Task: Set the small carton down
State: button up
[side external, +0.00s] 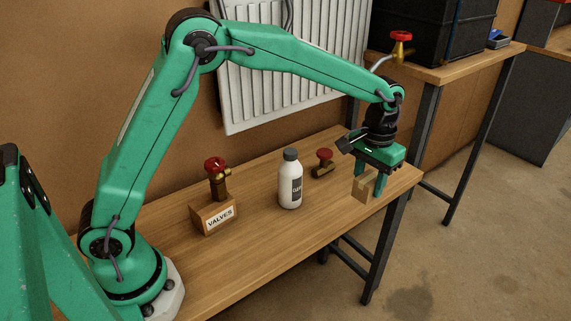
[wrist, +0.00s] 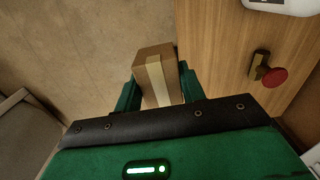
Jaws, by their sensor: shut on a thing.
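The small carton (side external: 363,187) is a brown box with a paler tape strip. My gripper (side external: 369,184) is shut on it, pointing down near the right end of the wooden bench (side external: 260,240). In the wrist view, the carton (wrist: 150,62) sits between the green fingers of my gripper (wrist: 160,92), its taped face toward the camera. There it shows mostly against the floor, just left of the bench edge (wrist: 200,50). The gap under the carton is hard to judge.
A white bottle (side external: 290,182) stands mid-bench. A loose red-handled valve (side external: 323,163) lies to its right, also in the wrist view (wrist: 270,74). A box labelled VALVES (side external: 215,216) holds another valve. A radiator (side external: 290,70) is behind. Bare bench lies in front of the bottle.

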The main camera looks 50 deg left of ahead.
jog(key=s+a+f, duration=0.1)
jog(key=s+a, duration=0.1)
jog(key=s, duration=2.3)
jog(key=shift+s+f+m, duration=0.15)
jog(key=shift+f+m, duration=0.15)
jog(key=w+a+f, duration=0.2)
jog(key=a, duration=0.1)
jog(key=w+a+f, duration=0.2)
jog(key=a, duration=0.1)
jog(key=w+a+f, duration=0.3)
jog(key=shift+a, duration=0.25)
jog(key=shift+f, duration=2)
jog(key=shift+f, duration=0.15)
jog(key=o, duration=1)
